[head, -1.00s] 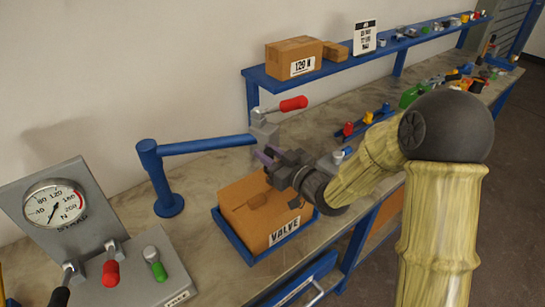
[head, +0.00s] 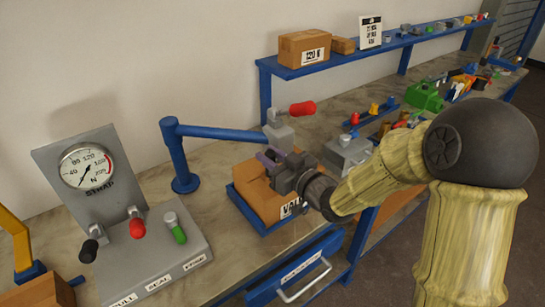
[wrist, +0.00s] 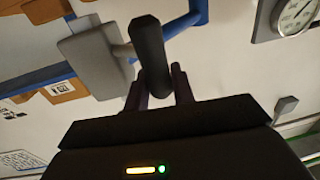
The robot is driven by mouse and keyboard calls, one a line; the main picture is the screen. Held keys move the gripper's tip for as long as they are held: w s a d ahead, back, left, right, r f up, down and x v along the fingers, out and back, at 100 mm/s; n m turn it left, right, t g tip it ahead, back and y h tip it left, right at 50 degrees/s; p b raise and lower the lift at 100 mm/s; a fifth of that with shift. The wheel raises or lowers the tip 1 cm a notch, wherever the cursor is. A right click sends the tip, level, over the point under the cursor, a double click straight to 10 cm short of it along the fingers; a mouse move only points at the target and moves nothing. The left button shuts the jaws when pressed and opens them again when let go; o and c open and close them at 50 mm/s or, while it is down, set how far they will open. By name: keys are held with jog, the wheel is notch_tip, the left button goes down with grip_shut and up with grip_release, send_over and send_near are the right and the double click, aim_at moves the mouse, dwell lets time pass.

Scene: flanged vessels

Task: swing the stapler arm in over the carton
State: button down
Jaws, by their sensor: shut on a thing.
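The stapler arm (head: 215,132) is a blue bar on a blue post (head: 180,160). At its end is a grey head (head: 279,136) with a red-gripped lever (head: 302,108). The carton (head: 256,192), marked VALVE, sits in a blue tray (head: 236,199). My gripper (head: 270,156) is at the stapler head, above the carton's far part, and hides some of its top. In the wrist view my gripper (wrist: 160,88) is shut on a dark handle (wrist: 149,50) joined to the grey head (wrist: 95,60). The head appears near the carton's far edge; its exact overlap cannot be told.
A gauge panel (head: 86,165) with black, red and green levers stands left on the bench. A shelf (head: 330,67) with boxes runs along the back. A grey device (head: 348,150) and small parts are to the right. A drawer handle (head: 305,283) sticks out in front.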

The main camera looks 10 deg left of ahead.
jog(key=shift+s+a, duration=0.25)
jog(key=shift+a, duration=0.05)
jog(key=c, duration=1.5)
grip_release()
jog(key=o, duration=0.3)
jog(key=shift+s+a, duration=0.1)
jog(key=shift+d, duration=0.3)
jog(key=shift+d, duration=0.15)
jog(key=b+v, duration=0.8)
jog(key=v, duration=0.9)
